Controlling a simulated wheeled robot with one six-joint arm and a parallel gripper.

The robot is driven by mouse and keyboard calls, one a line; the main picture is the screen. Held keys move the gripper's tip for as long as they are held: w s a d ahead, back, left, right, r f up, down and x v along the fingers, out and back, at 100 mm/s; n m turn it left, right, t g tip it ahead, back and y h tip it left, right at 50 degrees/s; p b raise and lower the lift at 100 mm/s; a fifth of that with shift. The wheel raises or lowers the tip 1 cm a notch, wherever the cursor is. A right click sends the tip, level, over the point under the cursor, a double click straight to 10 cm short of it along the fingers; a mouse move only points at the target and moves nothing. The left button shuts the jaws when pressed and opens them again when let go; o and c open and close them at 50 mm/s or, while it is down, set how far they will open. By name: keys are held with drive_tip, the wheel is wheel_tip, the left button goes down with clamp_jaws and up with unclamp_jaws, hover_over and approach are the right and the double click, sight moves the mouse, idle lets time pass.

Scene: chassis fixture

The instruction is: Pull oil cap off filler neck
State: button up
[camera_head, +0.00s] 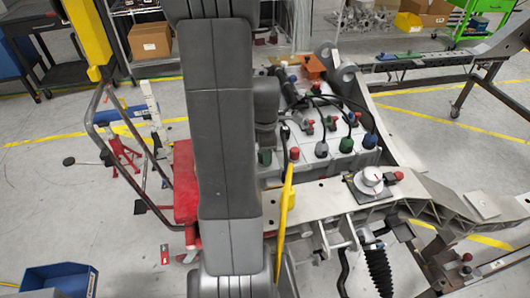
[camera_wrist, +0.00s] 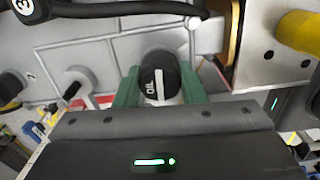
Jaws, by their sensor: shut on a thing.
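The oil cap (camera_wrist: 160,77) is black and round, with a white bar and the letters OIL on its top. It sits between the two green fingers of my gripper (camera_wrist: 160,86) in the wrist view, with a finger against each side. My gripper is shut on it. The filler neck is hidden below the cap, so I cannot tell whether the two touch. In the head view my arm covers the gripper and the oil cap.
A black hose (camera_wrist: 110,9) and a yellow cylinder (camera_wrist: 299,33) lie near the gripper in the wrist view. The grey engine block (camera_head: 340,160) carries several caps and cables. A yellow upright part (camera_head: 286,205) and a white round fitting (camera_head: 370,178) stand nearby.

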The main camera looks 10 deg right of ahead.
drive_tip(key=shift+s+f+n, duration=0.1)
drive_tip(key=shift+n, duration=0.3)
